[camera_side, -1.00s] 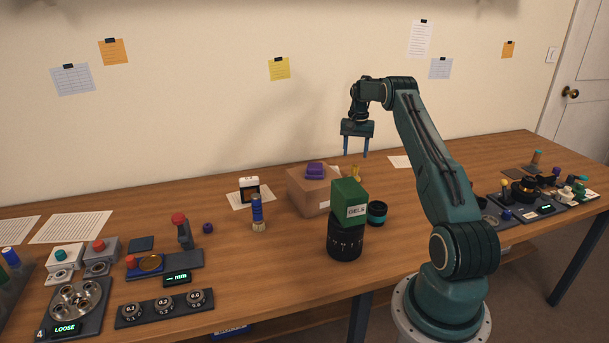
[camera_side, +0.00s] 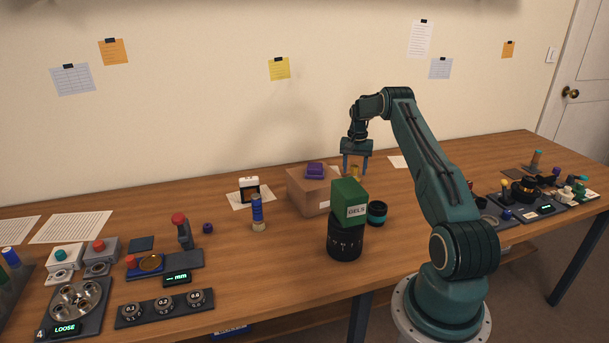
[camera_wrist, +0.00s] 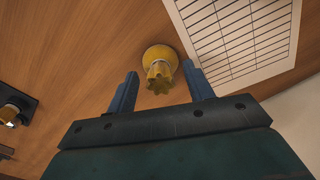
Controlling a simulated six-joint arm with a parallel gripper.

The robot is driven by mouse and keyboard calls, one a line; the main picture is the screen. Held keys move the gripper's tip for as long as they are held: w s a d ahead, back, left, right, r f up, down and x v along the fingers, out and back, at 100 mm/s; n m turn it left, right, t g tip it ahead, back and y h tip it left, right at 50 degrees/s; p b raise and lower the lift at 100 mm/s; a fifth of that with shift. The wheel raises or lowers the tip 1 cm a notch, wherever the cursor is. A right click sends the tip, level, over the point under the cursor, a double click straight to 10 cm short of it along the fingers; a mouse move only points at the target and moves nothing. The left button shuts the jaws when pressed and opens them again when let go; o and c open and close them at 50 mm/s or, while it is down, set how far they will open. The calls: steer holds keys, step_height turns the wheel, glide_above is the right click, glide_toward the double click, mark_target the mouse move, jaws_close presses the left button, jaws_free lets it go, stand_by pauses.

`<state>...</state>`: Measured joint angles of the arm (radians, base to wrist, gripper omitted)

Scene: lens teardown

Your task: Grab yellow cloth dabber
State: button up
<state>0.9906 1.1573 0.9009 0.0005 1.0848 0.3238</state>
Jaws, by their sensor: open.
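The yellow cloth dabber (camera_wrist: 160,66) stands on the wooden table in the wrist view, with a star-shaped top and a wider round part. My gripper (camera_wrist: 162,82) is open, with one blue finger to the left and one to the right of the dabber's line. In the side view my gripper (camera_side: 356,173) points straight down behind the green box, above the dabber (camera_side: 355,170), which is mostly hidden there. Nothing is held. I cannot tell how much height is left between the fingertips and the dabber.
A cardboard box (camera_side: 306,194) with a purple item (camera_side: 315,170) stands left of the gripper. A green box (camera_side: 349,203) sits on a black cylinder (camera_side: 344,242) in front. A lined sheet (camera_wrist: 240,35) lies close to the dabber.

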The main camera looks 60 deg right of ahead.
mark_target(355, 166)
steer(key=shift+f, duration=0.2)
steer(key=shift+c, duration=0.4)
steer(key=c, duration=1)
steer(key=shift+r, duration=0.1)
step_height(355, 166, up, 20)
steer(key=shift+f, duration=0.1)
stand_by(0.5)
